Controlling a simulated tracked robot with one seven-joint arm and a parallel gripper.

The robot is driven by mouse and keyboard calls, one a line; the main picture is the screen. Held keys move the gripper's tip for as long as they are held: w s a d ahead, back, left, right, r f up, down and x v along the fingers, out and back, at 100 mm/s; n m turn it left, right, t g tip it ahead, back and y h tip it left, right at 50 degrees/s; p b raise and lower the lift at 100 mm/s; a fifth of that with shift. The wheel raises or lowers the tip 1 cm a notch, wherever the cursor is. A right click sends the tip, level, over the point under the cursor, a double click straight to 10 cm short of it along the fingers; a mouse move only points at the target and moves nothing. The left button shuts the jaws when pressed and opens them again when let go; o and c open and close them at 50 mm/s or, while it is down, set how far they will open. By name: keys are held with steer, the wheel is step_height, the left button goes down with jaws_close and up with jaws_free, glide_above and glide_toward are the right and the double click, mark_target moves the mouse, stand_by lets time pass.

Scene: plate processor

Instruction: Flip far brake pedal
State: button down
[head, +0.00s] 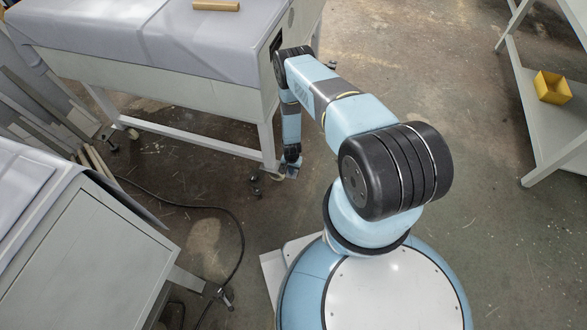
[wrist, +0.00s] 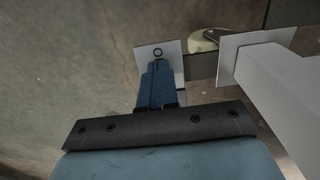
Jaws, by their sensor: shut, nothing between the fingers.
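My gripper (head: 291,172) points down beside the near-right leg of the plate processor (head: 160,75) in the head view. In the wrist view its blue fingers (wrist: 157,66) are together and empty. Their tips overlap a pale square plate (wrist: 172,46) with a dark ring; I cannot tell whether they touch it. A cream, wheel-like part (wrist: 203,40) shows just right of it, partly hidden. I cannot make out the far brake pedal clearly.
The white leg (wrist: 285,85) with its end plate stands close right of the fingers in the wrist view. A second covered unit (head: 90,250) and a black cable (head: 238,235) lie left. A shelf with a yellow box (head: 552,88) stands right. The floor between is open.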

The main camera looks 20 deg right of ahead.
step_height(320, 180, up, 7)
stand_by(0.8)
steer(key=shift+f, duration=0.1)
stand_by(0.4)
